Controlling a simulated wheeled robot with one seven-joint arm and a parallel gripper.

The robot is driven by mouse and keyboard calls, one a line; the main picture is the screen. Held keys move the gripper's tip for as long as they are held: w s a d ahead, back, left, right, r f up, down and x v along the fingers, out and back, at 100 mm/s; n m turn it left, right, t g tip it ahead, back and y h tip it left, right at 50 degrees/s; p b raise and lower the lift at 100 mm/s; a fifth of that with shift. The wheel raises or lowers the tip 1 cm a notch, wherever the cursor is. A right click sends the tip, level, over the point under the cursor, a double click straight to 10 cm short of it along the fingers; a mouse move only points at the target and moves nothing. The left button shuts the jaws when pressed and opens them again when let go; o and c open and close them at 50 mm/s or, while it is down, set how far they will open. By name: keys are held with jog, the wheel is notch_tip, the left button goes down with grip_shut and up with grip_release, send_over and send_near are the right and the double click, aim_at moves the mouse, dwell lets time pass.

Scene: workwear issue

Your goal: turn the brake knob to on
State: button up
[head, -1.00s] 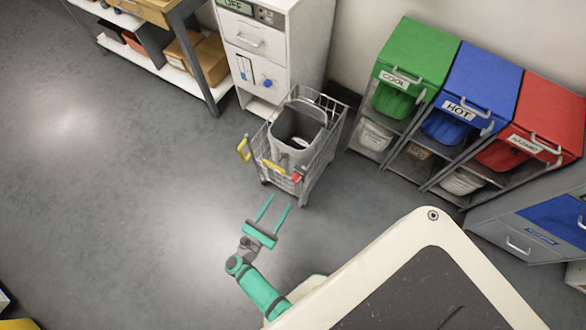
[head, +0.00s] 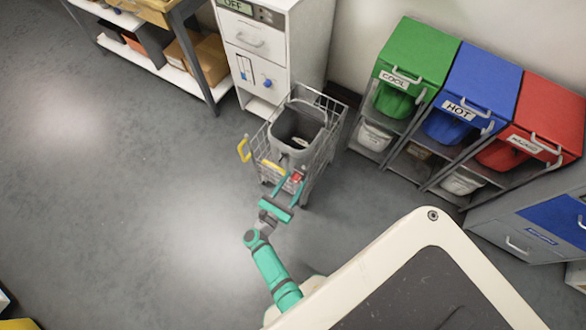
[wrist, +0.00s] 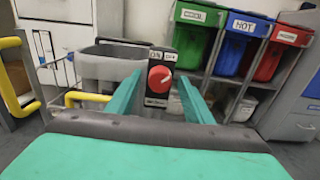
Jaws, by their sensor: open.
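The brake knob (wrist: 160,79) is a round red knob with a pale pointer line, on a dark panel with small labels above it. It also shows in the head view as a small red spot (head: 297,177) at the near end of the wire cart (head: 331,143). My gripper (head: 288,180) is open, with its teal fingers pointing at the knob. In the wrist view the knob sits between the two fingers (wrist: 158,92), a little ahead. I cannot tell whether either finger touches it.
A grey bin (head: 297,125) stands in the cart. A yellow handle (head: 244,149) sticks out at the cart's left. A white cabinet (head: 310,45) is behind. Green (head: 423,52), blue (head: 478,75) and red (head: 543,105) bins line the right. The floor at left is clear.

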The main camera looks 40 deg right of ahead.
jog(key=c, duration=1)
jog(key=shift+c, duration=0.2)
jog(key=shift+n, duration=0.3)
jog(key=n, duration=0.3)
jog(key=shift+n, duration=0.4)
jog(key=n, duration=0.4)
jog(key=shift+s+n, duration=0.1)
jog(key=shift+n, duration=0.2)
jog(key=n, duration=0.4)
jog(key=shift+n, duration=2.5)
